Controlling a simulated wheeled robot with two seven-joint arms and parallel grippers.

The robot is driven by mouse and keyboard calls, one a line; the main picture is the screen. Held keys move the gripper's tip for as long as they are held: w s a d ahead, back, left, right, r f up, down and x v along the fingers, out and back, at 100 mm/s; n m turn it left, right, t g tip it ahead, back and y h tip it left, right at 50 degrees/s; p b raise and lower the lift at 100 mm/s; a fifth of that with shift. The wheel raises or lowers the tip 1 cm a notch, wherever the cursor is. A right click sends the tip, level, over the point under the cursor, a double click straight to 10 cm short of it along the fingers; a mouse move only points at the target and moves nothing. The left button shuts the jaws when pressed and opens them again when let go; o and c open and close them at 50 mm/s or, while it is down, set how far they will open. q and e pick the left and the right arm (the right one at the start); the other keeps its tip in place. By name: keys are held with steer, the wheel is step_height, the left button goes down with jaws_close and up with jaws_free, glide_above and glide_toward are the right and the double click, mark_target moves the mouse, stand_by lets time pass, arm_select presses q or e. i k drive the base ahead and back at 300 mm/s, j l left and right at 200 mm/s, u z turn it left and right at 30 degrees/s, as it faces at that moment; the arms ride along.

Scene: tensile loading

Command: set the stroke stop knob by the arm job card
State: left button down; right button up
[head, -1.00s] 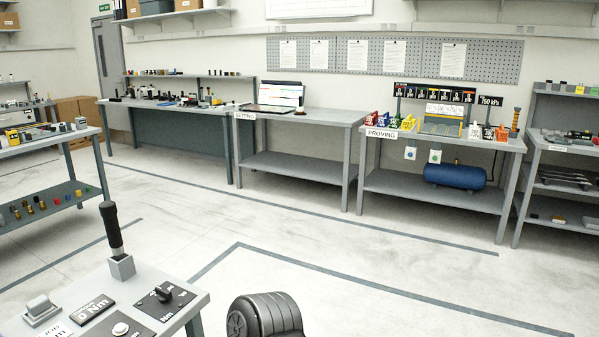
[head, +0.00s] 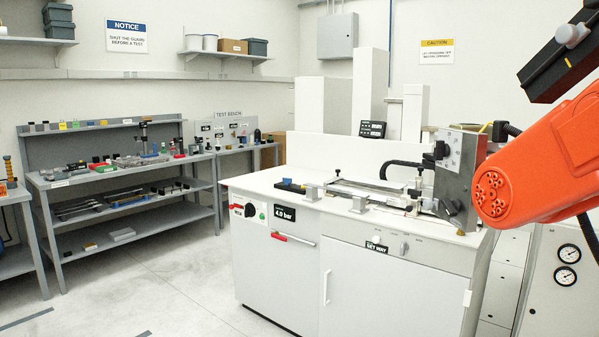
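A white machine cabinet (head: 390,290) stands at the centre right. A grey upright block (head: 462,180) on its top carries a light plate with a black knob (head: 440,150); its marks are too small to read. Another small knob (head: 404,248) sits on the cabinet front beside a "SET WAY" label (head: 376,247). I cannot tell which, if either, is the stroke stop knob. I cannot make out an arm job card. Neither of my grippers is in view.
A large orange arm (head: 545,165) reaches in from the right, close to the grey block. A "4.0 bar" display (head: 285,213) and a red-handled control (head: 280,237) are on the cabinet front. A grey bench (head: 125,180) stands left.

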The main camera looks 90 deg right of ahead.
mark_target(442, 150)
steer(key=z, duration=3.75)
